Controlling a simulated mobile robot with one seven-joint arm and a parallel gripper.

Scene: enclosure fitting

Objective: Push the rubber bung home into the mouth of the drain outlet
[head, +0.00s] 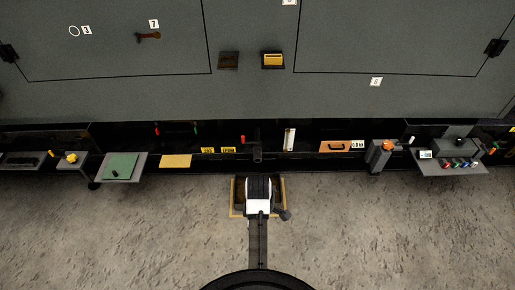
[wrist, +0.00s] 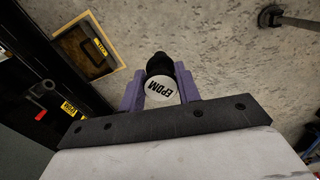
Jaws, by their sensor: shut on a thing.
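The rubber bung (wrist: 160,64) is black, with a round pale end face marked EPDM. My gripper (wrist: 160,90) is shut on it, with one purple finger on each side, and holds it over the floor in the wrist view. In the head view my arm hides the bung and fingers. A dark round pipe stub (head: 257,152), which looks like the drain outlet, sticks out of the enclosure's lower edge. It also shows at the left of the wrist view (wrist: 41,89), apart from the bung. I cannot see into its mouth clearly.
A tan-edged tray (head: 236,211) lies on the floor below my arm; it also shows in the wrist view (wrist: 121,67). Along the enclosure are a green-topped shelf (head: 121,165), an orange panel (head: 335,147) and a grey shelf (head: 450,169). The floor (head: 390,230) is mostly clear.

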